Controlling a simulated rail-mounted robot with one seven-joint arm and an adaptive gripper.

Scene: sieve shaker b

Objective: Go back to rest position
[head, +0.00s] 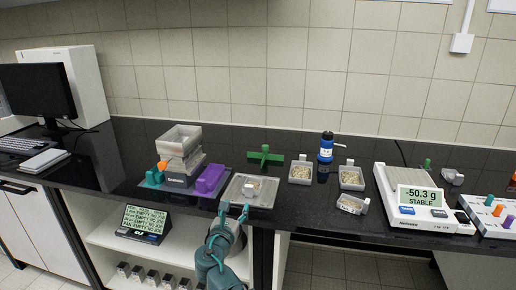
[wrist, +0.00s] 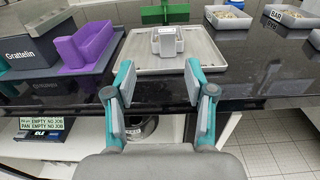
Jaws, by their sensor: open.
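My gripper (head: 234,209) is open and empty at the front edge of the bench, just in front of a light grey tray. It also shows in the wrist view (wrist: 158,84), with its two teal fingers apart and grey pads facing each other. The tray (head: 262,203) holds a small grey block-like piece (wrist: 167,42), which stands beyond the fingertips and is not touched by them. My teal forearm reaches up from below the bench in the head view.
A sieve shaker (head: 177,181) with stacked sieves and a purple holder (head: 211,179) stand left of the tray. Behind is a green stand (head: 265,157). Right are sample trays (head: 300,173), a blue bottle (head: 326,147) and a scale (head: 409,199) reading -50.3 g. A display (head: 143,223) sits below.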

